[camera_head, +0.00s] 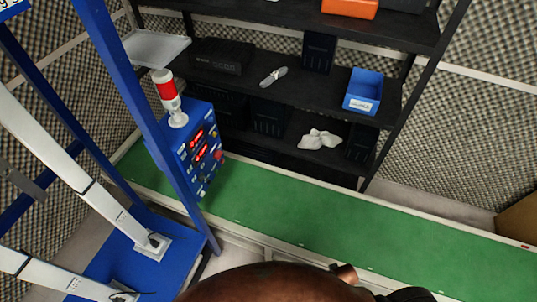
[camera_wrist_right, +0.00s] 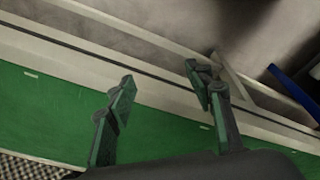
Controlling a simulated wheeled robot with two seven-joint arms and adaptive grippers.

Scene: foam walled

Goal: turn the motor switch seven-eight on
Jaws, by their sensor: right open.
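A blue control box (camera_head: 197,150) with red lit displays, small knobs and a red button stands at the left end of the green surface. The switches on its front are too small to read, so I cannot tell which is seven-eight. A red and white signal lamp (camera_head: 168,95) stands on top of the box. My right gripper (camera_wrist_right: 160,78) shows in the right wrist view with its two fingers spread, nothing between them. The control box is not recognizable in that view. My left gripper does not show.
The green surface (camera_head: 370,232) is mostly clear. Blue frame posts (camera_head: 130,85) rise close in front of the control box on its left. Behind is a black shelf with a blue bin (camera_head: 363,91), an orange bin (camera_head: 349,7) and a white crumpled thing (camera_head: 320,139).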

